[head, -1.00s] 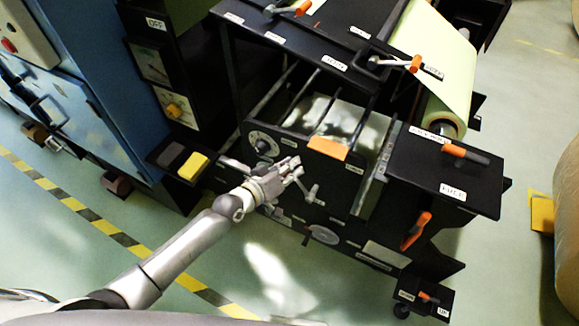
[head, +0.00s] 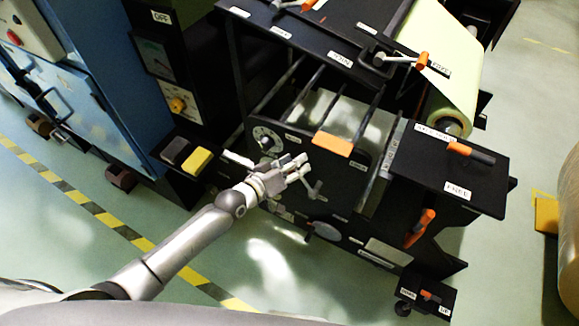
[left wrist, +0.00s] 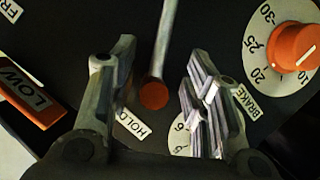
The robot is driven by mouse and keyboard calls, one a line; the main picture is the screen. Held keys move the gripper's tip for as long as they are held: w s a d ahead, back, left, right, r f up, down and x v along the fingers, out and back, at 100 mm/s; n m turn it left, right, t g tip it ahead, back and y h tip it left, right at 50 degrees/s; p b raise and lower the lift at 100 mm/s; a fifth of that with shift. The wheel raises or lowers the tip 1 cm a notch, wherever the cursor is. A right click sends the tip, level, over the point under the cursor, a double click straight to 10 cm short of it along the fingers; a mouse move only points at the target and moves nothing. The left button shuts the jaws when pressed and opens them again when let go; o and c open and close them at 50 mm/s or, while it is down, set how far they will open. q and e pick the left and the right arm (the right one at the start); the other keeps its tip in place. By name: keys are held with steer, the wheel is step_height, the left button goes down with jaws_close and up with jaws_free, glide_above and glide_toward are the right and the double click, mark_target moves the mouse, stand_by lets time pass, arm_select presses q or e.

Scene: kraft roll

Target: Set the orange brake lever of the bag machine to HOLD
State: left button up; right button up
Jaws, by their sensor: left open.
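The brake lever is a grey metal rod (left wrist: 163,40) with a round orange end (left wrist: 154,95), seen in the left wrist view. Its orange end is close to the HOLD label (left wrist: 132,123). A FREE label, partly cut off, is at the top left, and a BRAKE label (left wrist: 247,103) is at the right. My left gripper (left wrist: 158,88) is open, its two fingers on either side of the lever's end with gaps on both sides. In the head view my left gripper (head: 304,168) is at the front panel of the black bag machine (head: 345,207). My right gripper is not in view.
An orange dial (left wrist: 295,47) with a numbered scale is right of the fingers. An orange piece marked LOW (left wrist: 35,95) is at the left. A yellow block (head: 196,161) stands left of my arm. A paper roll (head: 447,85) is on the machine's right.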

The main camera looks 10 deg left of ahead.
arm_select(q)
steer(key=v, duration=1.2)
steer(key=shift+f, duration=0.1)
